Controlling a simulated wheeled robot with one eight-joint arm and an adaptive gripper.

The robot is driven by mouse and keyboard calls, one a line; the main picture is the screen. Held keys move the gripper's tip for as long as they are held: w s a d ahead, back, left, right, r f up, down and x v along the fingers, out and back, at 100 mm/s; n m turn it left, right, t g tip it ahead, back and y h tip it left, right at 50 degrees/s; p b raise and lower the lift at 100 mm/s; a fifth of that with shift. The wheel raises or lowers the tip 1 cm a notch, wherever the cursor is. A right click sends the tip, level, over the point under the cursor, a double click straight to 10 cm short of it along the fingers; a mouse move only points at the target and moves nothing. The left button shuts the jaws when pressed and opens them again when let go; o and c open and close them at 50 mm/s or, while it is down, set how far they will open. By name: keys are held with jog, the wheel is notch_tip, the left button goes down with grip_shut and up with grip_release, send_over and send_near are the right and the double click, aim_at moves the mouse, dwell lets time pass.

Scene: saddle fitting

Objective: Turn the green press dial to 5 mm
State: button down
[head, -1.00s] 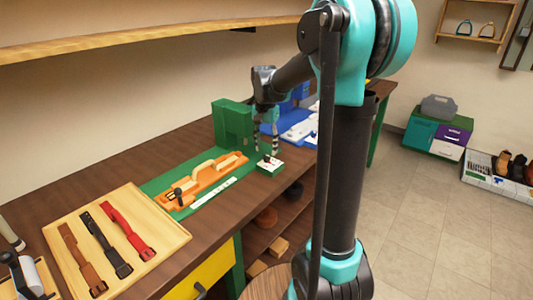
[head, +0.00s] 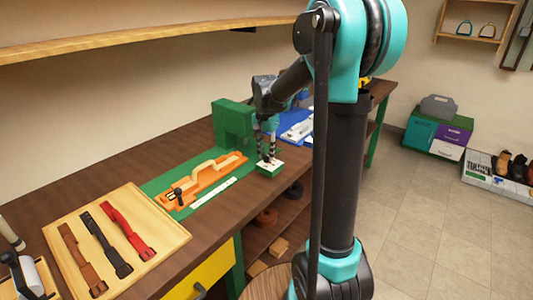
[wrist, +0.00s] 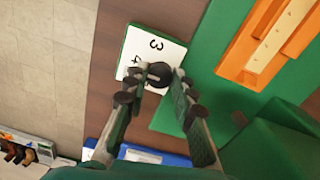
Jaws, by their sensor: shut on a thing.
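The press dial is a green block with a white top face (head: 262,169), at the front of the bench beside the green press (head: 232,122). In the wrist view its white face (wrist: 153,48) shows the numerals 3 and 4; other marks are hidden behind my fingers. A round dark knob (wrist: 158,75) sits on the face. My gripper (head: 268,158) points down over the dial. Its fingertips (wrist: 160,77) lie on both sides of the knob and are shut on it. The dial's pointer setting cannot be read.
An orange jig (head: 205,178) lies on a green mat (head: 160,184) left of the dial. A wooden board (head: 165,232) with brown, black and red straps is further left. A blue tray (head: 300,130) lies behind my arm. The bench's front edge is close to the dial.

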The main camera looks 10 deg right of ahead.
aim_at(266, 155)
jog(key=shift+n, duration=0.3)
jog(key=n, duration=1.1)
jog(key=shift+n, duration=0.3)
dwell(0.4)
jog(key=c, duration=1.3)
grip_release()
jog(key=shift+o, duration=0.2)
jog(key=shift+r, duration=0.1)
notch_tip(266, 155, up, 12)
jog(key=shift+a, duration=0.15)
